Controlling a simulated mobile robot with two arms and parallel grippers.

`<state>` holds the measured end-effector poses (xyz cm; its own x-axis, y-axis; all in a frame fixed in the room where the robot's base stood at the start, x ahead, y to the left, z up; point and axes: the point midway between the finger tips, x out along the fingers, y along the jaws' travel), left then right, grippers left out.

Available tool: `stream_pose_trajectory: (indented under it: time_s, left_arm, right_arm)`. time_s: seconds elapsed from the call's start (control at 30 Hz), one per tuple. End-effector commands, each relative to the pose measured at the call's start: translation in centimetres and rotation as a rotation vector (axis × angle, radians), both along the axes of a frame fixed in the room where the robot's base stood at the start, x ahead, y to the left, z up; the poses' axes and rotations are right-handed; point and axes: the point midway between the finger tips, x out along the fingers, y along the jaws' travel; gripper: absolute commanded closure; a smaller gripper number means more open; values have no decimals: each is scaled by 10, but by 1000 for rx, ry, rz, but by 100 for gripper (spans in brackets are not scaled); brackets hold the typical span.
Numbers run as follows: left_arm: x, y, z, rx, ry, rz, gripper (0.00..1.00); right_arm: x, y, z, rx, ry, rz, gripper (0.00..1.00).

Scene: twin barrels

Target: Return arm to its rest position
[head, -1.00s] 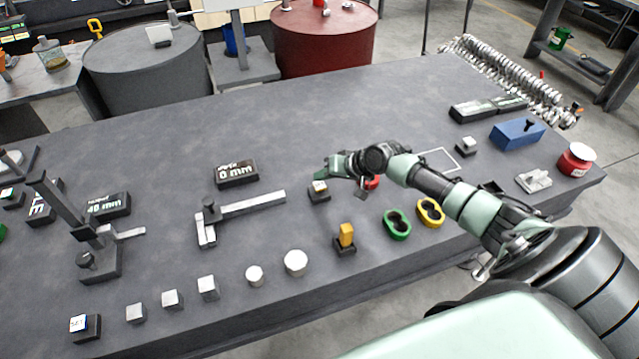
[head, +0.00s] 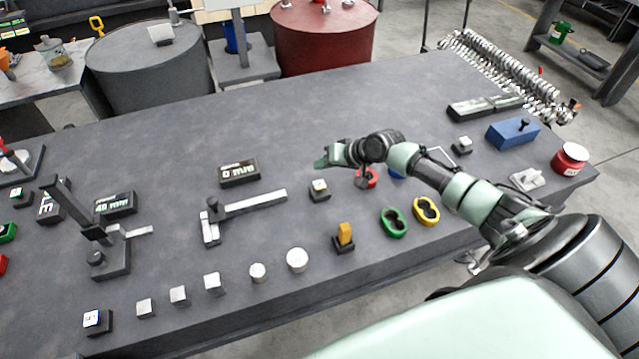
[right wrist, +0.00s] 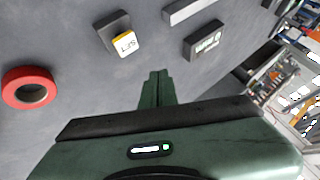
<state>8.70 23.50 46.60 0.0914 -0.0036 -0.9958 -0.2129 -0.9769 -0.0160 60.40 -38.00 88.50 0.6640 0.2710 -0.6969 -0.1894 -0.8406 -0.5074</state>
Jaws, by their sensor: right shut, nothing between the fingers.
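My right arm reaches in from the right in the head view, over the grey workbench (head: 330,120). My right gripper (head: 321,162) is above the bench, with its fingertips pointing left. In the right wrist view the green fingers (right wrist: 157,78) are together with nothing between them. Below it are a small black block with a white and yellow top (head: 319,188), which also shows in the right wrist view (right wrist: 118,36), and a red ring (head: 364,182), seen whole in the right wrist view (right wrist: 30,88). My left gripper is not in view.
A caliper-like tool (head: 240,208), a "0 mm" display (head: 238,174), a yellow block on a black stand (head: 344,236), green (head: 394,222) and yellow (head: 426,211) double rings and several metal pieces lie on the bench. A blue box (head: 512,134) and red pot (head: 570,160) stand right.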

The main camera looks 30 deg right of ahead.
Motion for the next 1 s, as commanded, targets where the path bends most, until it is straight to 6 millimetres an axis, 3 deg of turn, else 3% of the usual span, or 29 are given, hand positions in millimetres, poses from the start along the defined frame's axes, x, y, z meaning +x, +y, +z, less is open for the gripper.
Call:
stream_pose_trajectory:
  time_s: [0.33, 0.47, 0.57, 0.7, 0.8, 1.0]
  left_arm:
    - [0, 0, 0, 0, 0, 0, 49]
    - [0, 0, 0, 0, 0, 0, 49]
    - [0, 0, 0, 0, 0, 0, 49]
    - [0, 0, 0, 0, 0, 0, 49]
    - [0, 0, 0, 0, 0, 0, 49]
    - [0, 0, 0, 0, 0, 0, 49]
  right_arm:
    - [0, 1, 0, -1, 1, 2, 100]
    - [-14, 23, -12, -16, 22, 55, 100]
    - [-43, 66, -32, -51, 58, 158, 100]
    - [-111, 141, -56, -142, 110, 354, 100]
    - [-162, 180, -61, -223, 136, 464, 100]
    - [-232, 205, -46, -359, 177, 539, 100]
